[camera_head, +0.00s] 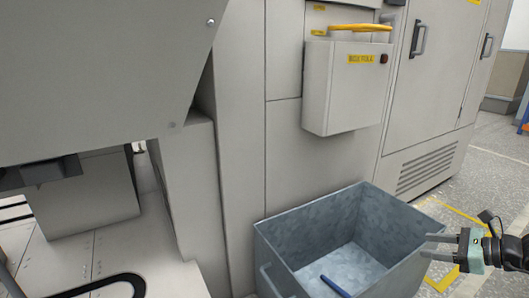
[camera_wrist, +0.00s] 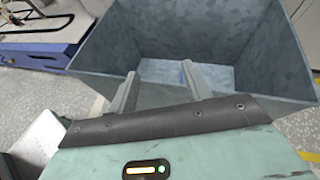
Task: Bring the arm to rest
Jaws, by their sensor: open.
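My gripper (camera_head: 432,247) is at the right edge of the head view, beside the right rim of a grey metal bin. Its two fingers point left, apart, with nothing seen between them. In the wrist view my gripper (camera_wrist: 158,88) is open in front of the same bin, whose inside fills the upper middle. A blue bar-like object (camera_head: 335,287) lies in the bin in the head view. A small bit of blue also shows past the fingers in the wrist view.
The grey bin (camera_head: 268,238) stands on the floor against a pale machine (camera_head: 235,150). A wall box (camera_head: 345,95) with a yellow ring on top hangs above it. Speckled floor with yellow tape (camera_head: 455,212) is open at right.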

